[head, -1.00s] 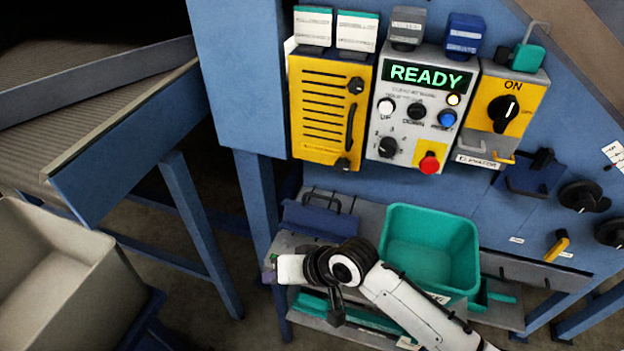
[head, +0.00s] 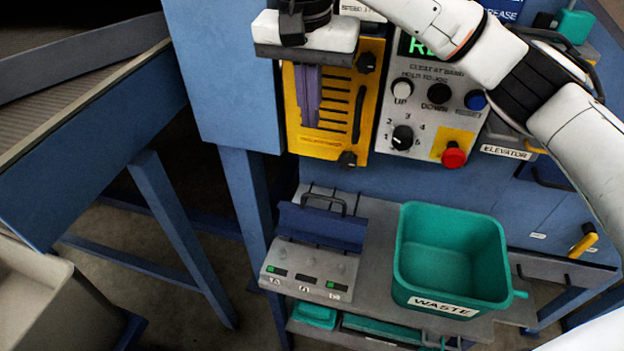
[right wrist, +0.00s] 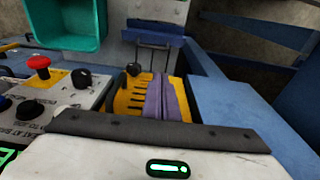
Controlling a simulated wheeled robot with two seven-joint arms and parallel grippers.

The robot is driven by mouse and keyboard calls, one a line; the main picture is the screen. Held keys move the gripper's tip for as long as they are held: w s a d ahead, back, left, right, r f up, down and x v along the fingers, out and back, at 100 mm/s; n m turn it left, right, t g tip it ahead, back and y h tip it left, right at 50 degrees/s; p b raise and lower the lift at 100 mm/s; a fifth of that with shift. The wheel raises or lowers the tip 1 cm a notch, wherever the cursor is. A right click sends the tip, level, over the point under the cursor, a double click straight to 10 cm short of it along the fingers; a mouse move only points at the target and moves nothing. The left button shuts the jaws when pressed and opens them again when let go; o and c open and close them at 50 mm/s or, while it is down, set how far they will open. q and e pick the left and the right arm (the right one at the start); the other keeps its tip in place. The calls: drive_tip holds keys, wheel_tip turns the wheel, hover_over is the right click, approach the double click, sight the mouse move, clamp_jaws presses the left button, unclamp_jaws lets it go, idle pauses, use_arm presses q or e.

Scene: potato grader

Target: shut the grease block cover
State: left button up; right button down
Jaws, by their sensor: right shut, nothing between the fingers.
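The grease block (head: 308,272) is a grey block on the low shelf with several small fittings and green marks showing on its top. Its blue cover (head: 320,226), with a dark bar handle (head: 323,203), stands raised at the back of the block, open. In the right wrist view the cover (right wrist: 157,29) shows at the top. My right gripper (head: 308,118) points down in front of the yellow vented panel, above and apart from the cover. Its purple fingers (right wrist: 166,100) are shut together and empty. My left gripper is not in view.
A teal waste bin (head: 452,250) stands right of the block. The yellow vented panel (head: 345,140) and grey control panel with a red button (head: 453,155) are above. A blue post (head: 248,200) is on the left. Space directly above the cover is clear.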

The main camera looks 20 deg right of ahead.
wheel_tip(320, 180, down, 19)
drive_tip(key=w+d+b, duration=0.1)
drive_tip(key=w+b, duration=0.1)
drive_tip(key=b, duration=0.1)
drive_tip(key=shift+d+f, duration=0.15)
drive_tip(key=shift+d, duration=0.05)
